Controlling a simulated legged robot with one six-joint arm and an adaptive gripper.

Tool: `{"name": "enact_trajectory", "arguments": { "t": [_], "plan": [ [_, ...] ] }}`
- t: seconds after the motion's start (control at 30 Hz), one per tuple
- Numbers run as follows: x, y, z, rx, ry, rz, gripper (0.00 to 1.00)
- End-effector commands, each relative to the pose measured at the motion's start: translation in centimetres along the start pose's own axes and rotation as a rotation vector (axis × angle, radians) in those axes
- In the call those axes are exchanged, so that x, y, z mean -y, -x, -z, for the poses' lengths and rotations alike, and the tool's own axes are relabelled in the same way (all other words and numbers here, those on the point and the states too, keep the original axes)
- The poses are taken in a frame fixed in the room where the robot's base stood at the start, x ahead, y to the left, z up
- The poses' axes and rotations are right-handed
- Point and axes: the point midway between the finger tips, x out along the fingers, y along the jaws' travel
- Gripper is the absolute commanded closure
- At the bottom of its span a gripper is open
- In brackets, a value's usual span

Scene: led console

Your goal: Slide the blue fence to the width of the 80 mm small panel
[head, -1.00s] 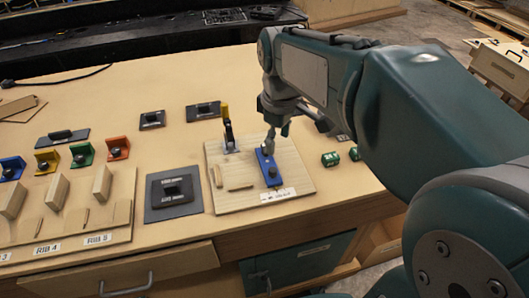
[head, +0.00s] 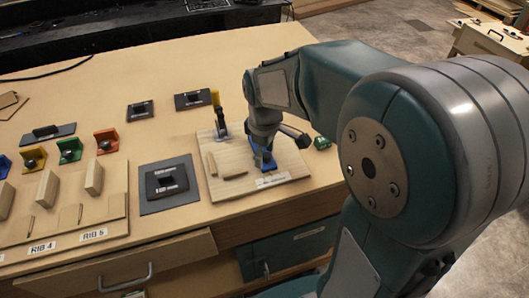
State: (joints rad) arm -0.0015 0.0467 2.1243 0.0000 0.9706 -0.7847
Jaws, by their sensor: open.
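The blue fence (head: 267,165) lies on a pale wooden board (head: 295,172) near the table's front edge. Only part of it shows, because my gripper (head: 265,157) is right over it. My gripper is open and points down; I cannot tell whether its fingers touch the fence. A thin wooden strip and a small wooden block (head: 233,164) lie on the board to the left of the fence. A toggle clamp with a yellow handle (head: 217,108) stands at the board's back left. A white label (head: 272,181) is at the board's front; its text is unreadable.
A grey plate with a black block (head: 167,184) lies left of the board. Blue, green, red and yellow brackets and rib holders (head: 69,150) stand farther left. A green cylinder (head: 321,143) is right of the board.

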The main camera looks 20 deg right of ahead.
Motion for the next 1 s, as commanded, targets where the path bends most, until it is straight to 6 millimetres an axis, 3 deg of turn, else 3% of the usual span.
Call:
{"name": "enact_trajectory", "arguments": {
  "t": [0.27,0.37,0.4,0.43,0.67,1.0],
  "plan": [
    [-0.1,-0.2,-0.1,-0.001,-0.001,0.000,0.33],
    [0.0,-0.2,0.0,0.000,-0.001,0.000,0.73],
    [0.0,-0.2,0.0,0.000,-0.001,0.000,0.91],
    [0.0,-0.2,0.0,0.000,-0.001,-0.001,1.00],
    [0.0,-0.2,0.1,-0.001,0.000,-0.001,1.00],
    [1.7,-0.2,1.8,-0.003,-0.001,0.000,1.00]
  ]
}}
